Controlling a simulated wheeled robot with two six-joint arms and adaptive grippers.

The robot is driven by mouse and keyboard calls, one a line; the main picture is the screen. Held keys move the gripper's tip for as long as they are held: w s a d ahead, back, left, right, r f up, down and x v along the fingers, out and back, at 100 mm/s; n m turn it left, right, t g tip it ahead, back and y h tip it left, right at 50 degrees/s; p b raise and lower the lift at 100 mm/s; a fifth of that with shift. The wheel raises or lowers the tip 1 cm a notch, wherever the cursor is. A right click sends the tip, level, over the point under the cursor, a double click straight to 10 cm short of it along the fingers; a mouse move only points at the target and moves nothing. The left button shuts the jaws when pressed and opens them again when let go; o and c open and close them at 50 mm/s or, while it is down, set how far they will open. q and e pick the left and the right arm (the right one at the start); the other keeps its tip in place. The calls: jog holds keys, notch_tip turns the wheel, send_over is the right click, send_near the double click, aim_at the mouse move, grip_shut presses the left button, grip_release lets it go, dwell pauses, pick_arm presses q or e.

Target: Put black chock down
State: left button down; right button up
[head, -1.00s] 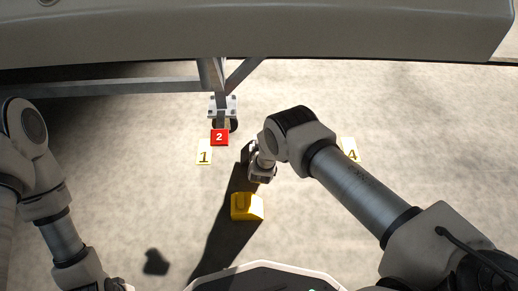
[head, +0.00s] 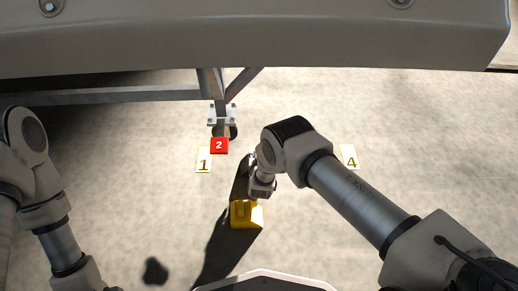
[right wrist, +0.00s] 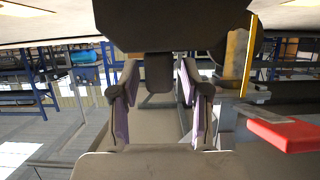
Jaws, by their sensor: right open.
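The black chock (right wrist: 175,22) fills the top of the right wrist view as a large dark shape. Its narrow grip (right wrist: 159,72) hangs between my right fingers, with a gap on both sides. My right gripper (right wrist: 157,103) is open around that grip. In the head view my right gripper (head: 262,188) is low over the floor, and the chock is hard to tell from the dark shadow beside it. I cannot tell there whether the chock rests on the floor. My left arm is at the left edge and its gripper is out of frame.
Marker 4 (head: 349,157) lies right, with clear floor beyond.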

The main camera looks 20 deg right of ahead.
jog(key=p+v, duration=0.4)
jog(key=v, duration=0.6)
jog(key=shift+p, duration=0.4)
